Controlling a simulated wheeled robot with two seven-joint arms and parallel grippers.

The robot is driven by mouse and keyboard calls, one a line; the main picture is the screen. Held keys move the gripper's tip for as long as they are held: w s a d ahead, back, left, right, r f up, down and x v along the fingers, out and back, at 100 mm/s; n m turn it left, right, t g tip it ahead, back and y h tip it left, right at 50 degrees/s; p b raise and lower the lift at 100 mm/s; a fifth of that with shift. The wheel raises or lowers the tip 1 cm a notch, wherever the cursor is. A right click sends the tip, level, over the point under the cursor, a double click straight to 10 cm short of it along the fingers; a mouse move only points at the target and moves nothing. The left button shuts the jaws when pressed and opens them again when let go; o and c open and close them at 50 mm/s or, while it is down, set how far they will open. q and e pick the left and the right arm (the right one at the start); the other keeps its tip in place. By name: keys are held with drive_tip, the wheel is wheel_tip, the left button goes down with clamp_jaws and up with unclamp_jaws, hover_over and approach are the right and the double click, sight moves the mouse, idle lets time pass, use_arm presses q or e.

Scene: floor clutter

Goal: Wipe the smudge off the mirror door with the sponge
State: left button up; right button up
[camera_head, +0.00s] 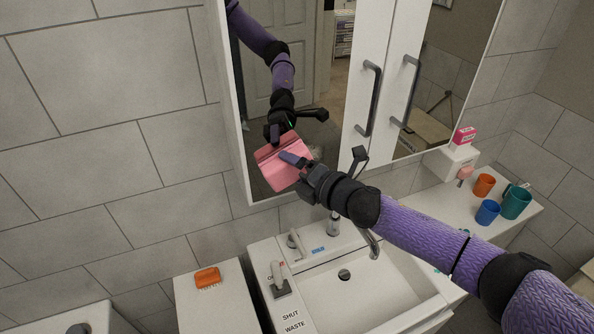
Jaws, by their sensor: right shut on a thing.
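The mirror door (335,150) is the left door of a white wall cabinet above the sink. My right gripper (302,170) is in front of its lower left part, shut on a pink sponge (276,174). The sponge is at the mirror, near the door's lower left edge, with its reflection right behind it; I cannot tell if it is pressing on the glass. My arm and gripper also show as a reflection in the mirror. I cannot make out a smudge; the sponge and gripper hide part of the glass. My left gripper is out of view.
Below are a sink (375,290) with a faucet (371,243), and an orange brush (207,278) on a white cabinet. Orange (484,186), blue (487,212) and teal (516,203) cups stand at right. Door handles (369,98) stick out right of the sponge.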

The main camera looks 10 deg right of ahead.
drive_tip(key=shift+d, duration=0.1)
drive_tip(key=shift+w+d, duration=0.15)
drive_tip(key=shift+d, duration=0.85)
drive_tip(key=shift+w+d, duration=0.15)
drive_tip(key=shift+d, duration=0.8)
drive_tip(key=d, duration=0.1)
drive_tip(key=w+d+b, duration=0.1)
drive_tip(key=d, duration=0.1)
drive_tip(key=shift+d, duration=0.35)
drive_tip(key=a, duration=0.1)
drive_tip(key=a+p, duration=0.1)
drive_tip(key=a, duration=0.1)
drive_tip(key=shift+s+r, duration=0.1)
drive_tip(key=shift+s, duration=0.25)
drive_tip(key=shift+s+a+p, duration=0.25)
drive_tip(key=shift+a+p, duration=0.15)
drive_tip(key=shift+a, duration=0.8)
drive_tip(key=shift+s+a+p, duration=0.2)
drive_tip(key=shift+a+p, duration=0.15)
drive_tip(key=shift+a, duration=0.85)
